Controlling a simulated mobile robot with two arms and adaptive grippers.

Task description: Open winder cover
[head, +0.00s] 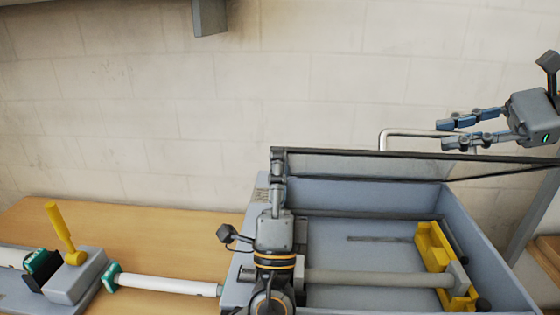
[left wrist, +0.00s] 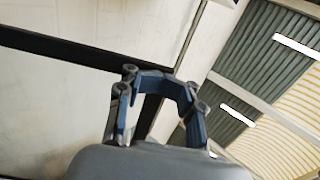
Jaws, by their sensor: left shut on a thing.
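The winder cover (head: 360,165) is a clear panel in a dark frame, tilted up above the grey winder box (head: 375,195), whose inside shows below it. My left gripper (head: 278,160) is shut on the frame at the cover's left corner. In the left wrist view, its fingers (left wrist: 160,85) close around the dark frame bar (left wrist: 80,48). My right gripper (head: 446,134) is open and empty, above and behind the cover's right part in the picture. A bent metal handle (head: 400,132) shows behind the cover's top edge, near the right fingertips; I cannot tell whether they touch.
Inside the box are a grey roller (head: 370,279) and a yellow bracket (head: 432,250). On the wooden table (head: 170,235) at left lie a white roll (head: 165,285) and a grey block with a yellow lever (head: 60,227). A plain block wall stands behind.

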